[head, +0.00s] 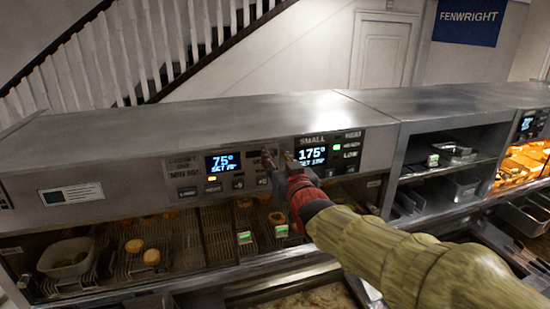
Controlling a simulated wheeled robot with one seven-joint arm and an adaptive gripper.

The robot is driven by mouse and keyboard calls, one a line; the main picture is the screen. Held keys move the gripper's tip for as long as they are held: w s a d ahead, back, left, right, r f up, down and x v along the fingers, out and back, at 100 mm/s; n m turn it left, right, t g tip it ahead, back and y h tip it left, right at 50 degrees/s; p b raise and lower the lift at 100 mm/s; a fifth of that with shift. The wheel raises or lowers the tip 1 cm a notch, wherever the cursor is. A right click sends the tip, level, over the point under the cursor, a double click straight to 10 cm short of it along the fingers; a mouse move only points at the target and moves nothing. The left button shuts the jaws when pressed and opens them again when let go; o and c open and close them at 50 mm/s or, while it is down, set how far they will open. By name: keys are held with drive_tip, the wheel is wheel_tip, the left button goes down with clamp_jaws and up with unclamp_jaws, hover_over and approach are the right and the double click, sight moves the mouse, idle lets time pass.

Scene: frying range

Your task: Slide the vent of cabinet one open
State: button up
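Cabinet one (120,150) is the long steel heated cabinet at the left and centre of the head view. My gripper (279,157) is at the panel between the two displays. Its two fingertips are apart, with nothing clearly visible between them. I cannot make out a vent slider; it may be hidden behind the gripper or too small to tell. Whether the fingers touch the panel is unclear.
Below the panel, a glazed compartment holds wire racks with fried pieces (134,246) and a white tub (66,257). Steel shelves (450,168) with trays stand to the right, then a lit food bay (522,165). The cabinet top is clear.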

drive_tip(key=shift+s, duration=0.15)
drive_tip(key=v, duration=1.1)
drive_tip(key=shift+s, duration=0.35)
drive_tip(key=shift+d, duration=0.1)
